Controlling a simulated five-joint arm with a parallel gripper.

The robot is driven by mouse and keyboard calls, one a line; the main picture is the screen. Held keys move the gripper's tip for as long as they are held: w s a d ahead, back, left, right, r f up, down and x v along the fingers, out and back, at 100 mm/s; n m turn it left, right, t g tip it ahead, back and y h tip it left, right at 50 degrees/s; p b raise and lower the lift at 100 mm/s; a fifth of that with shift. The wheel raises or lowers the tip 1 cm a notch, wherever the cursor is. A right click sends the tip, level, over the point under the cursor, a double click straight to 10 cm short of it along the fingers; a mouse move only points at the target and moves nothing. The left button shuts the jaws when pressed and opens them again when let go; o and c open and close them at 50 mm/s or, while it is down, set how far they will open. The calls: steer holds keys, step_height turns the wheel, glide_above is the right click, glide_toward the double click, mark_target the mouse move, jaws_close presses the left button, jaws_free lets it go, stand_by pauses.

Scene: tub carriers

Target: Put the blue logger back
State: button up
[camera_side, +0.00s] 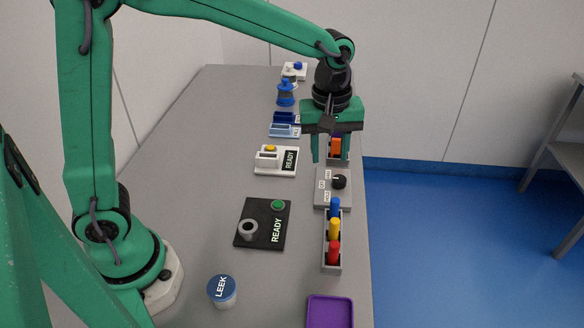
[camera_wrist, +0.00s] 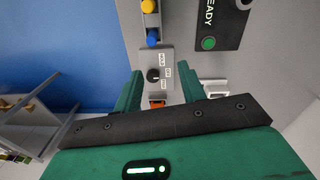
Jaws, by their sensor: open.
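A blue cylinder (camera_side: 335,206) stands in the nearer grey rack (camera_side: 331,268), behind a yellow (camera_side: 334,228) and a red cylinder (camera_side: 334,253). The blue one also shows in the wrist view (camera_wrist: 152,38), clear of my gripper. I cannot tell which blue piece is the logger.
A grey panel with a black knob (camera_side: 339,181) sits between the racks. To the left are a black READY board (camera_side: 262,208), a white READY unit (camera_side: 289,171) and blue trays (camera_side: 284,129). A LEEK tub (camera_side: 222,290) and a purple tray (camera_side: 331,299) are in front.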

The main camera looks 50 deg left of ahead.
steer(key=s+a+r+m+t, duration=0.2)
steer(key=s+a+m, duration=0.3)
steer(key=s, duration=0.4)
steer(key=s+a+r+m+t, duration=0.3)
steer(key=s+a+r+m, duration=0.1)
steer(key=s, duration=0.5)
steer(key=shift+a+m, duration=0.8)
steer(key=shift+m, duration=0.1)
steer(key=shift+s, duration=0.1)
